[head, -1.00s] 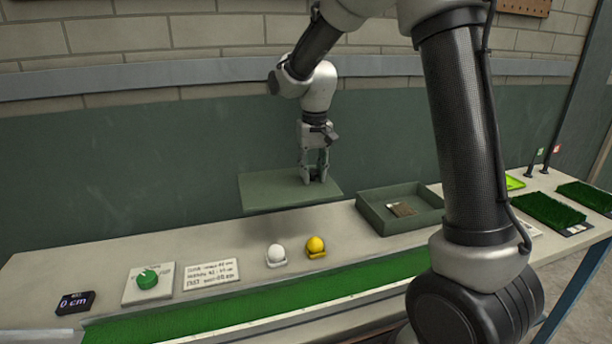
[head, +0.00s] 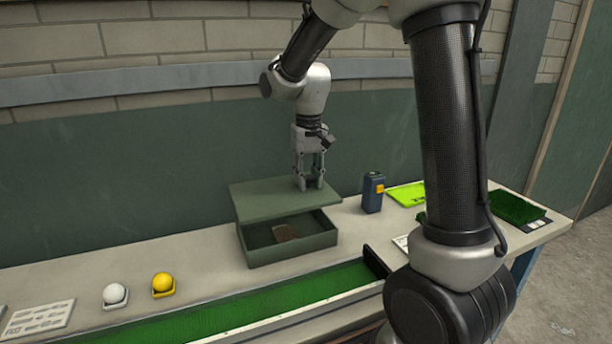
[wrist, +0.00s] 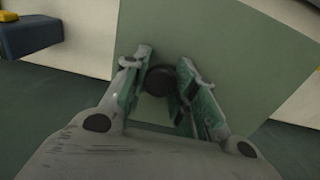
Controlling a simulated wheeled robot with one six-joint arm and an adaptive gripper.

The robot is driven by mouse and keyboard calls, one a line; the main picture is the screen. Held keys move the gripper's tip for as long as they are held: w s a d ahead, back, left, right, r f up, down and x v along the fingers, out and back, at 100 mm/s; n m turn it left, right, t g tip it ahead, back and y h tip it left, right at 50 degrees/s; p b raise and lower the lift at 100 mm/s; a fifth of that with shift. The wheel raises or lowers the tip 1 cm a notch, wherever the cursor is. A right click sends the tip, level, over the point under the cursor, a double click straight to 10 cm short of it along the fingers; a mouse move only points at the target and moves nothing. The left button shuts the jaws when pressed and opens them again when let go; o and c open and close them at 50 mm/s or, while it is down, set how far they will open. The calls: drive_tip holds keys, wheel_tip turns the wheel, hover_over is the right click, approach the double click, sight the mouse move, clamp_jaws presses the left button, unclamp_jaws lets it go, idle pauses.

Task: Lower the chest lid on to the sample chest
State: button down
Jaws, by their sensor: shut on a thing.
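The chest lid (head: 262,202) is a flat green panel, held level above the rear part of the sample chest (head: 300,247). The chest is an open green box on the bench; its front part is uncovered and a small brown item (head: 284,233) shows inside. My gripper (head: 309,186) points down and is shut on the lid's dark round knob (wrist: 160,80). The lid (wrist: 215,60) fills the middle of the wrist view. The lid sits back and to the left of the chest. I cannot tell whether it touches the rim.
A dark blue device (head: 373,193) stands right of the chest, with a bright green tray (head: 407,194) beyond it. A white ball (head: 114,294) and a yellow ball (head: 162,283) rest in holders at front left. A green turf strip (head: 250,308) runs along the front.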

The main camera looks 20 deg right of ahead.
drive_tip(key=shift+d+f, duration=0.1)
drive_tip(key=shift+f, duration=3.45)
drive_tip(key=shift+f, duration=0.25)
drive_tip(key=c, duration=1.1)
unclamp_jaws()
drive_tip(key=shift+o, duration=0.2)
